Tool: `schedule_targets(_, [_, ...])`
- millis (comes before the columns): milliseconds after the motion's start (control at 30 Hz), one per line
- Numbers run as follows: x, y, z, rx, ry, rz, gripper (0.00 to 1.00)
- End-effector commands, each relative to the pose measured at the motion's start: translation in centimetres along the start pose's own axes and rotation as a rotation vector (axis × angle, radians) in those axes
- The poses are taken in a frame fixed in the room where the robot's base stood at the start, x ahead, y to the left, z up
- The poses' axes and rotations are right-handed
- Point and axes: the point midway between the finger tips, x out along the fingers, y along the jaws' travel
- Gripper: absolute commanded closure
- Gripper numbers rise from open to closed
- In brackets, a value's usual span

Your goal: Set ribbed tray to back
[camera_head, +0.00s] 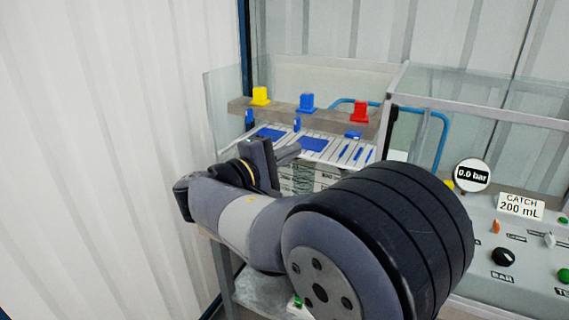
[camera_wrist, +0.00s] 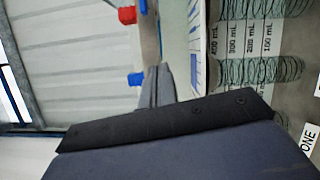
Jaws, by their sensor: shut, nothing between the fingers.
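A light panel with several blue strips (camera_head: 352,153) lies at the right of a row on the pump bench. It looks ribbed and may be the ribbed tray; I cannot be sure. Two panels with plain blue faces, one at the left (camera_head: 270,133) and one in the middle (camera_head: 314,144), lie beside it. My gripper (camera_head: 286,153) is shut and empty, in front of this row and left of the striped panel. In the wrist view my gripper's fingers (camera_wrist: 157,85) are together, near the blue-marked edge of a light panel (camera_wrist: 195,70). My arm hides the lower bench.
A grey beam behind the panels carries yellow (camera_head: 260,96), blue (camera_head: 307,102) and red (camera_head: 361,111) blocks. Clear guards and a blue pipe (camera_head: 440,140) stand around. A control panel (camera_head: 520,250) is at right. Stacks marked in mL (camera_wrist: 240,70) stand below the panels.

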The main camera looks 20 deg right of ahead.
Motion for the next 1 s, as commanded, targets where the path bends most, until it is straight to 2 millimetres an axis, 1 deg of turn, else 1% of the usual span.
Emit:
schedule_targets(33, [-0.7,-0.7,-0.5,-0.106,0.032,0.007,1.0])
schedule_targets(300, [-4.0,-3.5,-2.7,-0.74,0.171,0.095,1.0])
schedule_targets(400, [-5.2,-4.4,-3.4,-0.957,0.211,0.146,1.0])
schedule_targets(500, [-6.1,-5.2,-3.9,-1.137,0.238,0.195,1.0])
schedule_targets(600, [-6.8,-5.7,-4.2,-1.263,0.253,0.234,1.0])
schedule_targets(767, [-7.2,-6.1,-4.4,-1.356,0.262,0.264,1.0])
schedule_targets(867, [-6.7,-6.1,-4.6,-1.365,0.261,0.265,1.0])
schedule_targets(1000, [-4.9,-6.0,-5.1,-1.365,0.258,0.261,1.0])
